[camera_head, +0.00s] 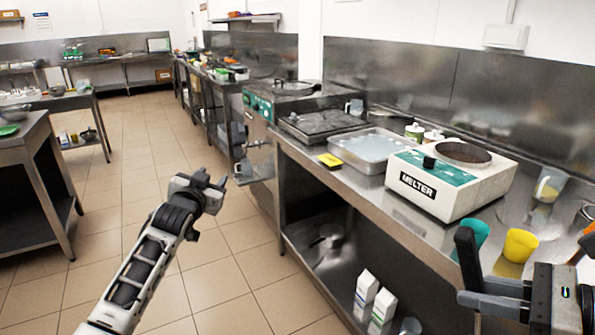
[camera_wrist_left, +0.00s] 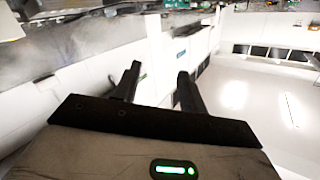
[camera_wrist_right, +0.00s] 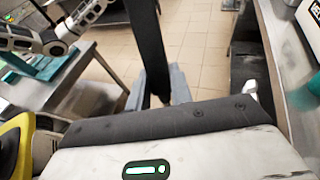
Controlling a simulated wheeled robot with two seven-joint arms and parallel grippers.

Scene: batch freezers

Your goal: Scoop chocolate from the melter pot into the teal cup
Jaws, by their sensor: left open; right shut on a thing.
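The melter (camera_head: 445,185) is a white box with a teal panel on the counter. Its round pot (camera_head: 463,153) on top shows a dark brown surface. My right gripper (camera_head: 480,262) is at the lower right, close to the cup.
A yellow cup (camera_head: 520,245) stands right of the teal cup. A clear jug (camera_head: 548,187) stands behind it. A metal tray (camera_head: 372,150) and a yellow block (camera_head: 329,160) lie left of the melter. Cartons (camera_head: 366,287) stand on the lower shelf. The floor at left is open.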

